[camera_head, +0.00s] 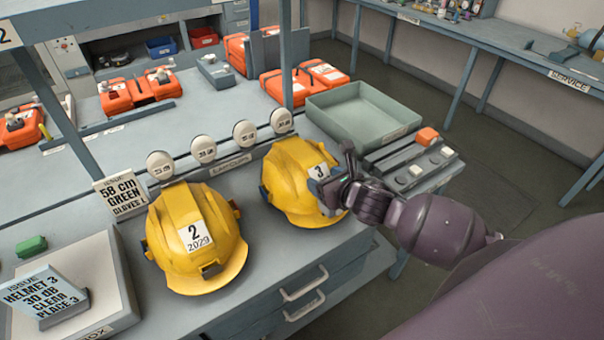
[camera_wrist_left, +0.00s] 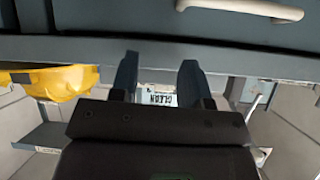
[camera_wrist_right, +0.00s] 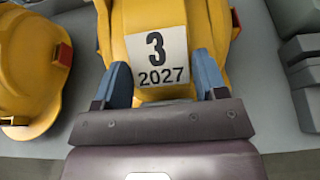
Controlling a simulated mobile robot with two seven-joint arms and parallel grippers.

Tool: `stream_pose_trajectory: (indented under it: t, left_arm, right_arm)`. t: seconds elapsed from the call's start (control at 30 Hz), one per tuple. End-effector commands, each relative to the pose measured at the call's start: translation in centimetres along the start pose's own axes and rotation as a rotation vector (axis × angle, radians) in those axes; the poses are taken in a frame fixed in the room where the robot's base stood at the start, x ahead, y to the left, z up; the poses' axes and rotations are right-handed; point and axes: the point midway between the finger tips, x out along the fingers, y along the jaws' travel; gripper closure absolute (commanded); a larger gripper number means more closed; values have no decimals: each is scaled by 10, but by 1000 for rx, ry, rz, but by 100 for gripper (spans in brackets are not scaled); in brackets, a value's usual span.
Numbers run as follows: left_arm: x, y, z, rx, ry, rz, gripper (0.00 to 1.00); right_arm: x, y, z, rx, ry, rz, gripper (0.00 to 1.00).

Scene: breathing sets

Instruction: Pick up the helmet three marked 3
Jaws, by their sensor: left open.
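The yellow helmet three (camera_head: 287,182) is on the counter's front edge, its label partly covered by my right gripper (camera_head: 336,176). In the right wrist view, helmet three (camera_wrist_right: 163,18) shows the label 3 over 2027. The blue fingers of my right gripper (camera_wrist_right: 162,82) stand wide apart, one on each side of its labelled ridge. Whether they press on it I cannot tell. My left gripper (camera_wrist_left: 158,78) is open and empty, low before the drawers; it does not show in the head view.
Yellow helmet two (camera_head: 197,245), marked 2 and 2029, sits close left of helmet three. A green tray (camera_head: 345,138) and a grey switch panel (camera_head: 425,160) are behind and to the right. An issue card (camera_head: 45,292) reads helmet 3, 30 dB, clear, place 3.

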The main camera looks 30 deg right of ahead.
Motion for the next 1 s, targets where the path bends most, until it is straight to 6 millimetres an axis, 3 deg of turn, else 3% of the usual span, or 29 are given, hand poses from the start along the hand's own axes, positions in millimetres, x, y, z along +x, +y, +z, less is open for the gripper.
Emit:
stream_pose_trajectory:
  t: [0.03,0.3,0.67,0.83,1.0]
  left_arm:
    - [0,0,0,0,0,0,57]
    - [0,0,0,0,-1,0,57]
    - [0,0,0,0,-1,0,57]
    - [-2,0,-2,0,-2,0,57]
    - [-4,0,-4,0,-3,0,57]
  right_arm:
    - [0,0,-1,0,2,0,48]
    - [0,0,-2,1,3,-1,89]
    - [-3,0,7,-1,-1,1,89]
    - [-13,0,32,-6,-4,2,89]
    - [-28,0,70,-7,-7,2,89]
